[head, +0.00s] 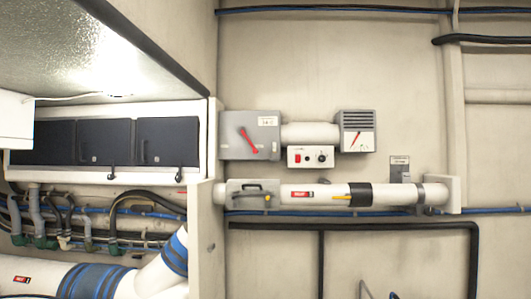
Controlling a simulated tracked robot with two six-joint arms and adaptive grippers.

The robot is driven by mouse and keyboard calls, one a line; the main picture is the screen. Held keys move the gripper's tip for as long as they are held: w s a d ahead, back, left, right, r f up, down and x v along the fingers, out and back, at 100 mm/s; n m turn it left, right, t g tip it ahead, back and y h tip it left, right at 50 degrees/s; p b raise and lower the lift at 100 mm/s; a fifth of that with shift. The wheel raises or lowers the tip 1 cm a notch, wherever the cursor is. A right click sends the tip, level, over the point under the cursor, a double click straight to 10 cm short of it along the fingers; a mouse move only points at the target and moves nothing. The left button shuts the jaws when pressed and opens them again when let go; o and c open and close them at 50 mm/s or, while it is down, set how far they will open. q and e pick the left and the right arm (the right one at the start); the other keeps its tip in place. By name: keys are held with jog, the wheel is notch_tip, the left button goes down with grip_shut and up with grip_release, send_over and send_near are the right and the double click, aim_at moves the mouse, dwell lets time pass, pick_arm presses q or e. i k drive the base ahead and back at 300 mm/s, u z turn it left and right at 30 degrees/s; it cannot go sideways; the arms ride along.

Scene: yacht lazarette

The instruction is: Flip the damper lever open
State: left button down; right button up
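A grey box (236,152) with a red lever (249,140) on its face is mounted on the back wall, left of a short white duct (310,133). The red lever slants from upper left to lower right. A grey louvred vent box (357,121) at the duct's right end carries a smaller slanted red pointer (355,139). A yellow lever (342,197) lies along the white pipe (318,194) below, next to a black sleeve. I cannot tell for certain which part is the damper lever. Neither gripper shows in the head view.
A small white switch box (310,156) sits under the duct. A black handle (250,191) is on a grey plate at the pipe's left end. Dark cabinet doors (110,142) and hoses (90,215) fill the left. Bare wall lies right of the vent.

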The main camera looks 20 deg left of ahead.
aim_at(241, 129)
jog(key=u, duration=0.1)
jog(key=i, duration=0.95)
jog(key=z, duration=0.05)
